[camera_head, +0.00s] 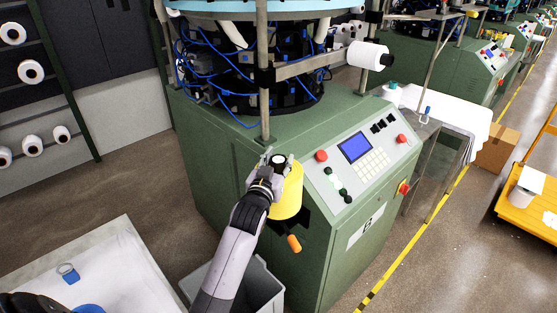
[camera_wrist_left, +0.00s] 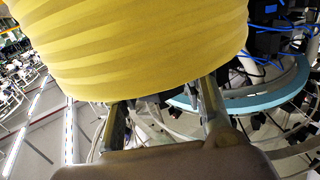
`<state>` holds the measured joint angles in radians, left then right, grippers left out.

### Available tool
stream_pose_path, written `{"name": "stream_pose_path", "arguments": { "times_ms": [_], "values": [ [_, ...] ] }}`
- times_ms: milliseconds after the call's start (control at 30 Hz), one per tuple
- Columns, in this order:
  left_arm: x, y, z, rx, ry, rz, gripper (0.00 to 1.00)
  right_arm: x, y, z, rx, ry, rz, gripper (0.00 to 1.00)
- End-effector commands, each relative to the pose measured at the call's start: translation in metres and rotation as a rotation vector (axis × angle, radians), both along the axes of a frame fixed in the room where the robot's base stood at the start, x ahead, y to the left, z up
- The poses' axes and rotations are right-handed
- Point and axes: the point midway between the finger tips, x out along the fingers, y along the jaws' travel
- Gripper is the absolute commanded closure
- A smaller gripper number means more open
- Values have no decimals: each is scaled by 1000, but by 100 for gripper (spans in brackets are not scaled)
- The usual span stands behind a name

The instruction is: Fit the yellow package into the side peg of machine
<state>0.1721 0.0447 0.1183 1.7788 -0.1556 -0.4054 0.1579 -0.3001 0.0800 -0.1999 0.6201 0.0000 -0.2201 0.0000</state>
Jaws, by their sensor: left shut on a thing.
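A black part with an orange handle (camera_head: 293,243) shows just below the package. I cannot tell whether the package touches the machine. No bare side peg can be made out. My right gripper is not in view.
A white spool (camera_head: 365,55) sits on a bar above the machine. The sloping panel has a blue screen (camera_head: 355,147) and red buttons. A grey bin (camera_head: 262,288) stands below my left arm. A white table (camera_head: 110,265) is at lower left.

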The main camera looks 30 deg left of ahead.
Motion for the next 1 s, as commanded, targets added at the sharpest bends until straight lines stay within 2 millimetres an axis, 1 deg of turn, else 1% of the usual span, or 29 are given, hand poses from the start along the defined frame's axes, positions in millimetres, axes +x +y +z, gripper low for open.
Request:
{"name": "stream_pose_path", "arguments": {
  "times_ms": [1000],
  "values": [
    [0,0,-6,0,-2,0,100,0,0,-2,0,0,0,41]
  ]
}}
